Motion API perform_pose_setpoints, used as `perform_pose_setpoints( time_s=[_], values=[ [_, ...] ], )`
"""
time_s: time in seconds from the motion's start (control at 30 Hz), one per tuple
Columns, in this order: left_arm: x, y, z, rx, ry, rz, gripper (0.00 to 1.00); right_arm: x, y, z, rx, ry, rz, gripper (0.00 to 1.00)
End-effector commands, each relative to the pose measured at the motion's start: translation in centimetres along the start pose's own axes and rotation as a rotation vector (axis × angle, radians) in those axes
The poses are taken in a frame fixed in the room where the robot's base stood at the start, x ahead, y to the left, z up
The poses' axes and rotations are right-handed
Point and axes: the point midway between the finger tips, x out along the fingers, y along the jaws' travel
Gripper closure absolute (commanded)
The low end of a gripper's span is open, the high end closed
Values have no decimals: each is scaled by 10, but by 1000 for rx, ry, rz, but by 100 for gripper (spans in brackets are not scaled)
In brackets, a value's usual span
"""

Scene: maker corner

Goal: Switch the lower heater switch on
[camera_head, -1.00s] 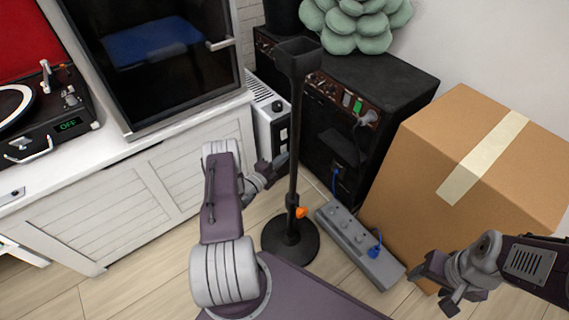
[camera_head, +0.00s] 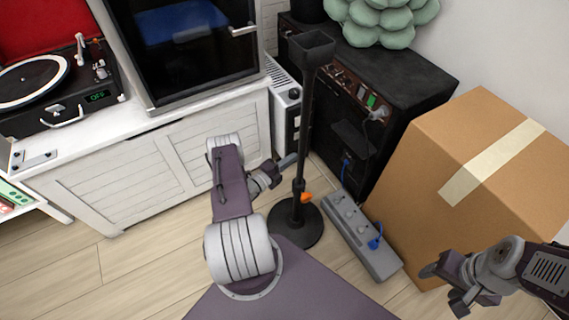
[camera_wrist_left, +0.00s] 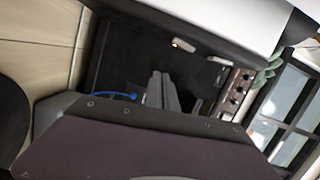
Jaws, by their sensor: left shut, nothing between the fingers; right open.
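The white heater (camera_head: 284,88) stands in the gap between the cabinet and the black amplifier. It has slots on top and a dark round knob (camera_head: 294,93) on its narrow front. My left gripper (camera_head: 288,161) is shut and empty in front of the heater's lower part, close beside the stand's pole. In the left wrist view its closed fingers (camera_wrist_left: 161,92) point at a dark panel, with a pale body above. My right gripper (camera_head: 445,288) is open and empty near the carton.
A black stand (camera_head: 306,120) with a round base rises just right of my left gripper. A power strip (camera_head: 360,235) with a blue plug lies on the floor. The black amplifier (camera_head: 395,75), carton (camera_head: 500,180) and white cabinet (camera_head: 110,190) crowd the corner. Floor at left is open.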

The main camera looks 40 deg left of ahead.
Motion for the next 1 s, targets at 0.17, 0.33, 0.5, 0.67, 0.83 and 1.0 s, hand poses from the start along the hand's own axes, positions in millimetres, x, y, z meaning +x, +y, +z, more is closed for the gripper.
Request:
perform_pose_setpoints(
  time_s=[0.17, 0.33, 0.5, 0.67, 0.83, 1.0],
  values=[
    [-33, -2, 1, -1, -4, 0, 100, -18, 0, -2, 0, 0, 0, 41],
    [-48, 2, 0, 0, 0, -1, 100, -22, 0, -2, 0, 0, 0, 41],
    [-50, 3, 0, 0, 2, -1, 100, -22, 0, -2, 0, 0, 0, 41],
    [-50, 3, 0, 1, 2, -1, 100, -22, 0, -2, 0, 0, 0, 41],
    [-49, 3, 0, 1, 2, -1, 100, -22, 0, -2, 0, 0, 0, 41],
    [-50, 3, 0, 1, 2, -1, 100, -22, 0, -2, 0, 0, 0, 41]
  ],
)
